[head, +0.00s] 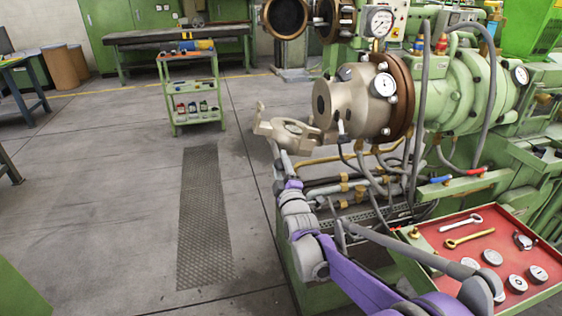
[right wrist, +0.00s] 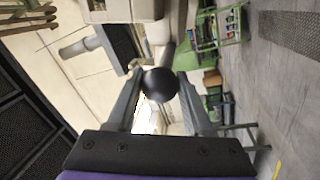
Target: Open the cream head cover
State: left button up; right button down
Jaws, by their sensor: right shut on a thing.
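The cream head cover (head: 290,129) is a ring-like piece with a lug at its far left. It sits at the left of the cream extruder head (head: 345,103), and is swung away from the head's round front face. My right gripper (head: 281,158) reaches up from below to the cover's near side. In the right wrist view its two fingers (right wrist: 160,88) are closed on a round black knob (right wrist: 160,83). In the head view the knob is hidden. My left gripper is not in view.
A red tray (head: 478,252) with wrenches and round parts lies at the lower right. Hoses and pipes (head: 340,180) run under the head, close to my right arm. A green cart (head: 192,92) stands farther back.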

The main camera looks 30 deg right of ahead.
jog(key=shift+d+f+n+y+b, duration=0.15)
jog(key=shift+f+n+b, duration=0.4)
jog(key=shift+f+n, duration=0.45)
jog(key=shift+d+f+n+y+b, duration=0.15)
jog(key=shift+f+n+b, duration=0.4)
jog(key=shift+f, duration=0.7)
jog(key=shift+a, duration=0.1)
jog(key=shift+c, duration=1.5)
grip_release()
jog(key=v, duration=1.1)
jog(key=shift+f+p, duration=0.2)
jog(key=shift+p, duration=0.2)
jog(key=shift+w, duration=0.1)
